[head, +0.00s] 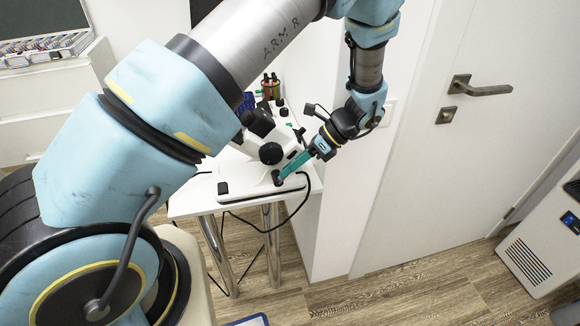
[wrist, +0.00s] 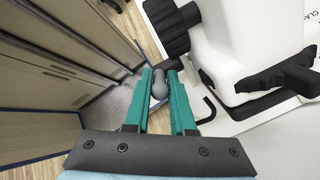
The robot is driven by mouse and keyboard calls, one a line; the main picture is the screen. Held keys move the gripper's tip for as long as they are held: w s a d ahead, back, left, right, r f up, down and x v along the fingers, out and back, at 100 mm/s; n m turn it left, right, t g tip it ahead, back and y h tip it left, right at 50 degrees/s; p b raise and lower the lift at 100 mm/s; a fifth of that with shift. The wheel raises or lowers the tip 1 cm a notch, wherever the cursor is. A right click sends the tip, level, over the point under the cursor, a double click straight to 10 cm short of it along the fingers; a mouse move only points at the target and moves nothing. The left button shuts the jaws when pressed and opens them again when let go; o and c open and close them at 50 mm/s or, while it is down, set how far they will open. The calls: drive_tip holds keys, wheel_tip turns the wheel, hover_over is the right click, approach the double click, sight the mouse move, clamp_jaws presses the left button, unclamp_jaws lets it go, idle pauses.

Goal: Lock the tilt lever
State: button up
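A white microscope (head: 262,146) with black knobs stands on the white table. My gripper (head: 281,176) has teal fingers and points down at the microscope's right side, near the base. In the wrist view my gripper (wrist: 160,78) has a small grey rounded lever end (wrist: 159,84) between its fingertips, which I take to be the tilt lever. Both fingers appear to touch it. A dark cylindrical part (wrist: 168,65) lies just beyond the fingertips. The lever's full length and its pivot are hidden. The microscope's white body (wrist: 215,65) and black knobs (wrist: 170,22) fill the right of the wrist view.
A black cable (head: 308,186) loops off the right edge of the white table (head: 195,205). A white wall corner and a door (head: 455,160) stand close on the right. Small bottles (head: 271,88) stand behind the microscope.

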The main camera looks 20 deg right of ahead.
drive_tip(key=o, duration=0.4)
idle(0.3)
